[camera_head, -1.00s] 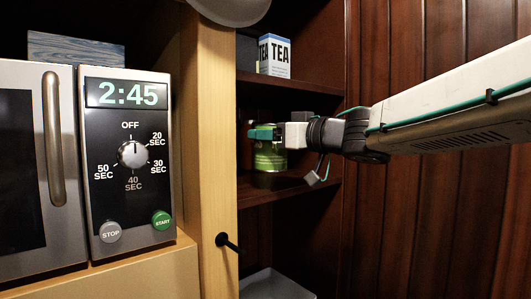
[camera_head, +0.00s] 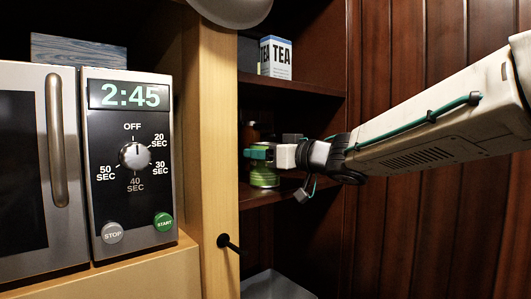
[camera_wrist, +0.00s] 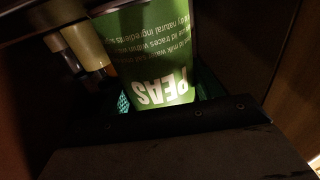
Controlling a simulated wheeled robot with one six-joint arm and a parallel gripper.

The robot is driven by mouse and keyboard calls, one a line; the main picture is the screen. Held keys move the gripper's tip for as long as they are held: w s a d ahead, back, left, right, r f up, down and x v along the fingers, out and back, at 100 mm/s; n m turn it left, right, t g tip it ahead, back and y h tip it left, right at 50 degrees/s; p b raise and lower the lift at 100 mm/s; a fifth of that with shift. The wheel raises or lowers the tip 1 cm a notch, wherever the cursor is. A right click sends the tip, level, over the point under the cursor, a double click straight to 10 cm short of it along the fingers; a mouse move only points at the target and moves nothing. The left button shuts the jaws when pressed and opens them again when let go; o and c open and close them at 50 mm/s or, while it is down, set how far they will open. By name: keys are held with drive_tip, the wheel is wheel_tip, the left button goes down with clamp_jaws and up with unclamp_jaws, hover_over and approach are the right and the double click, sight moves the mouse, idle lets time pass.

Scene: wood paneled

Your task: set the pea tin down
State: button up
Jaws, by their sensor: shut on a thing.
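The pea tin (camera_head: 265,179) is green and is in the cupboard, at its middle shelf (camera_head: 289,188), in the head view. My gripper (camera_head: 262,154) is shut on it, with the teal fingers around its upper part. The tin's base appears low over the shelf board; I cannot tell whether it touches. In the wrist view the tin (camera_wrist: 150,45) fills the upper middle, its "PEAS" lettering upside down. Teal finger pads show on both sides of it, and its far end is cut off by the frame.
A dark amber jar (camera_head: 251,132) stands behind my gripper. Yellowish containers (camera_wrist: 84,45) show beside the tin in the wrist view. A tea box (camera_head: 275,57) is on the shelf above. The cupboard's pale wooden post (camera_head: 210,150) and the microwave (camera_head: 130,165) are at left.

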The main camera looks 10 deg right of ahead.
drive_tip(key=o, duration=1.3)
drive_tip(key=shift+f, duration=0.1)
drive_tip(key=shift+s+r, duration=0.1)
drive_tip(key=shift+r, duration=0.1)
drive_tip(key=v, duration=1.2)
drive_tip(key=shift+d, duration=0.1)
